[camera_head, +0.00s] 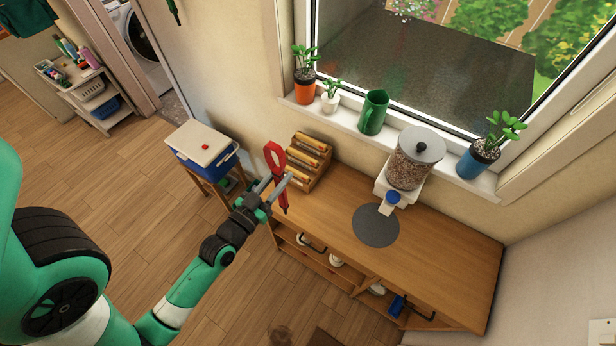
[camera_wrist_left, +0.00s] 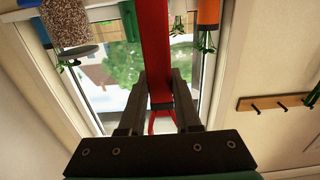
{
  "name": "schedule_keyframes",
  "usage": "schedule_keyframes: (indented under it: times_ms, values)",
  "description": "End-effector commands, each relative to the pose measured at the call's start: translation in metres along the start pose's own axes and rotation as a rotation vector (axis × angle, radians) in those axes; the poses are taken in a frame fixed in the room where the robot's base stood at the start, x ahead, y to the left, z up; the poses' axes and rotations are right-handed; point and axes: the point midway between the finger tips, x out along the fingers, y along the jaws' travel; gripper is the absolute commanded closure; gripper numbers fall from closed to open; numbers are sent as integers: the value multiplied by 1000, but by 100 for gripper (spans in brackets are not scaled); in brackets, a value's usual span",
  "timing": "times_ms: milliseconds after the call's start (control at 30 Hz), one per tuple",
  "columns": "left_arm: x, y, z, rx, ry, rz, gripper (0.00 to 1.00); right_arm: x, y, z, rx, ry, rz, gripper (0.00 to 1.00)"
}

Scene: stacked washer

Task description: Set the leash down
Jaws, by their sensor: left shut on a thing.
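The red leash (camera_head: 273,158) is a flat strap with a loop at its upper end. My left gripper (camera_head: 279,187) is shut on it and holds it in the air by the left end of the wooden cabinet (camera_head: 440,235). The loop stands above the fingers and a short end hangs below them. In the left wrist view the red strap (camera_wrist_left: 154,45) runs between the two fingers (camera_wrist_left: 160,92), with a thin red part behind them. Whether the leash touches the cabinet top cannot be told. My right gripper is not in view.
A wooden rack (camera_head: 309,163) stands on the cabinet's back left. A pellet dispenser (camera_head: 410,165) and a round grey mat (camera_head: 376,225) are farther right. The cabinet top between rack and mat is clear. A lidded blue bin (camera_head: 204,150) on a stand is left of the gripper.

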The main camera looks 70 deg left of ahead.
Motion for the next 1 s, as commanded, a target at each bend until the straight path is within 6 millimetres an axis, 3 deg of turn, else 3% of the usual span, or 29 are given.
schedule_keyframes:
  times_ms: [33, 100, 233, 300, 433, 667, 900, 1000]
  values:
    - [9, 3, -8, -2, -1, 4, 100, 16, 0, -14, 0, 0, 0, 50]
    - [19, 5, -3, -2, -2, 3, 100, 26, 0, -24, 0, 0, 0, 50]
    - [47, 12, 13, -3, 2, 2, 100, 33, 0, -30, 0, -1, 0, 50]
    - [59, 16, 43, 0, 2, 1, 100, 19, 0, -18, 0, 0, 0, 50]
    - [78, 21, 66, -1, 2, 0, 100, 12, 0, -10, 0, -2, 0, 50]
    - [87, 23, 74, -1, 1, -1, 100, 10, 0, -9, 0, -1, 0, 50]
    - [91, 24, 110, 0, -1, -1, 100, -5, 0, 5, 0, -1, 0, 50]
    - [91, 24, 111, -1, 1, -1, 100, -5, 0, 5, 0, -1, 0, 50]
